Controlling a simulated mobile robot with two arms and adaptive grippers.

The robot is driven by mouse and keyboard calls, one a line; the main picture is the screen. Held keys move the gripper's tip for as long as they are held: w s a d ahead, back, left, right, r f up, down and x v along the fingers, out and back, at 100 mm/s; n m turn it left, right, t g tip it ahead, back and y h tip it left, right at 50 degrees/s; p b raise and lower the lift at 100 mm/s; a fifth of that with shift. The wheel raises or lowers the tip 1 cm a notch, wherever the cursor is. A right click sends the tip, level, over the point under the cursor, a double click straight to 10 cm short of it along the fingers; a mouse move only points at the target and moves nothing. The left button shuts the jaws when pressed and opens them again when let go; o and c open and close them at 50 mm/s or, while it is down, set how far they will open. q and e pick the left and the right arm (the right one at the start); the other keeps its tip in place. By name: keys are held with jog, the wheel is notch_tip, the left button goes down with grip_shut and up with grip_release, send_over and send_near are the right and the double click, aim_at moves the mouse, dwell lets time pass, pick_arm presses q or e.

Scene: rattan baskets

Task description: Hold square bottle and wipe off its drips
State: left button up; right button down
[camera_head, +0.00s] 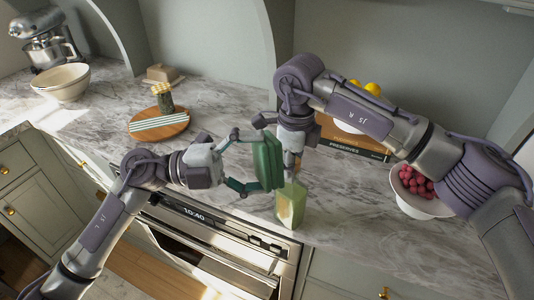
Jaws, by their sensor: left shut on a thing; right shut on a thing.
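The square bottle (291,205) is pale green and stands upright near the counter's front edge. My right gripper (296,168) points down over its top and is shut on it; the neck is mostly hidden. My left gripper (258,164) reaches in from the left and is shut on a dark green pad-like thing (268,162), perhaps a folded cloth. The pad is just left of the bottle's top, upright and close to it. I cannot tell whether they touch. No drips can be made out at this size.
A round wooden board (176,131) with a striped cloth (160,123) and a jar (165,102) lies behind left. A white bowl of red fruit (416,201) stands right, a box (355,142) behind. The oven (215,238) is below the front edge.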

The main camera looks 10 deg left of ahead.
pick_arm(q)
notch_tip(320, 180, down, 13)
jog(key=a+n+t+y, duration=0.1)
jog(key=a+n+t, duration=0.1)
jog(key=n+t, duration=0.3)
jog(key=t+y, duration=0.2)
jog(key=t, duration=0.2)
send_near(281, 209)
jog(key=s, duration=0.3)
jog(key=shift+n, duration=0.4)
jog(key=shift+w+d+r, duration=0.2)
jog(key=shift+w+d, duration=0.85)
jog(key=shift+w, duration=0.2)
jog(key=shift+w+d+r, duration=0.15)
jog(key=shift+w+d, duration=0.9)
jog(key=shift+w, duration=0.15)
jog(key=shift+w+d, duration=0.55)
jog(key=shift+w, duration=0.3)
